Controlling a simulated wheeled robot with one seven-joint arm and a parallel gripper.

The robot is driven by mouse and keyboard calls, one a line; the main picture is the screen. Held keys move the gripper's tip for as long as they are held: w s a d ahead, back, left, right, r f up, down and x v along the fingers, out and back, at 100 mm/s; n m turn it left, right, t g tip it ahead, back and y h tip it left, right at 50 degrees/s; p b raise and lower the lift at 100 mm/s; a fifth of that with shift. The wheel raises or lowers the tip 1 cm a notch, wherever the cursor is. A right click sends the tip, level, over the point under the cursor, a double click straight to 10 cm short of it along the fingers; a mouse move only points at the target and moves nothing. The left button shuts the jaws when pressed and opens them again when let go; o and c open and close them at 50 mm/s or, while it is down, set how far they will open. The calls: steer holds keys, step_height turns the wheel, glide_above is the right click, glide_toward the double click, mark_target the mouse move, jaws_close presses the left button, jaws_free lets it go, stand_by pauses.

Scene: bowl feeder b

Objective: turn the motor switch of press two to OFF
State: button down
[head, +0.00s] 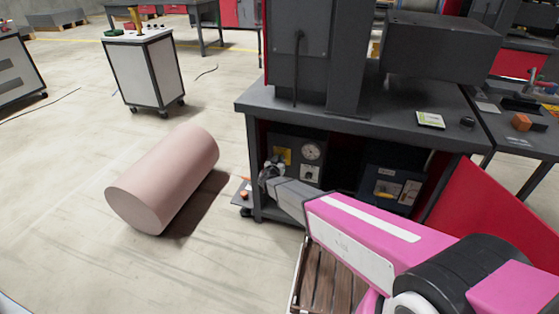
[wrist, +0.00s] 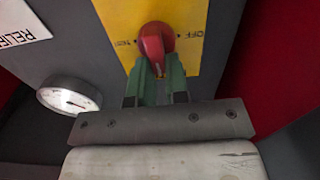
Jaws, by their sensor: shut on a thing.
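The motor switch is a red knob (wrist: 156,42) on a yellow plate (wrist: 186,62) in the wrist view. In the head view my gripper (head: 267,172) is at the grey panel under the press bench, at the yellow plate (head: 284,155); the knob is hidden there.
A round gauge (wrist: 68,96) sits left of the fingers, below a RELIEF label (wrist: 14,24). The bench top (head: 390,103) overhangs the panel. A second dark box (head: 392,186) stands to the right. A pink cylinder (head: 165,180) lies on open floor at left.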

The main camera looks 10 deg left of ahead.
steer(key=shift+a+f+n, duration=0.3)
steer(key=shift+n, duration=2.6)
steer(key=shift+a+f+n, duration=0.3)
steer(key=shift+n, duration=2.6)
steer(key=shift+a+f+n, duration=0.3)
steer(key=shift+n, duration=2.6)
steer(key=c, duration=1.1)
jaws_free()
steer(key=s, duration=1)
steer(key=shift+s+a, duration=0.35)
steer(key=shift+a, duration=0.05)
